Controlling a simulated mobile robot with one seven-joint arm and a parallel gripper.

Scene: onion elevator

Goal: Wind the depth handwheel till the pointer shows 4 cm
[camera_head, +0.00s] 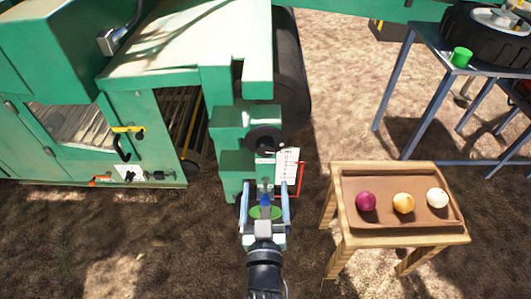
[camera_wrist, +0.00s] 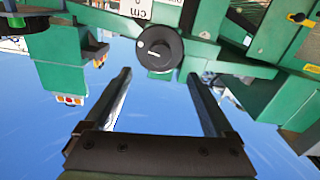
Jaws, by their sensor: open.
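The depth handwheel (camera_wrist: 158,50) is a round black knob with a short white mark on its face, on the green machine. It sits just beyond my gripper (camera_wrist: 159,74), centred between the fingertips in the wrist view. In the head view the dark handwheel (camera_head: 265,140) shows on the machine's green bracket, ahead of my gripper (camera_head: 265,192). My gripper is open, its two fingers apart and apparently not touching the knob. A white scale plate (camera_head: 287,160) stands beside the wheel, with a red part (camera_head: 301,180) along its right side. The pointer reading is too small to tell.
A wooden stand (camera_head: 340,237) with a brown tray (camera_head: 350,181) holding purple, yellow and white onions is close on the right. A metal table (camera_head: 405,85) with a tyre and green cup stands behind. The green machine (camera_head: 160,60) fills the left. Bare soil lies between.

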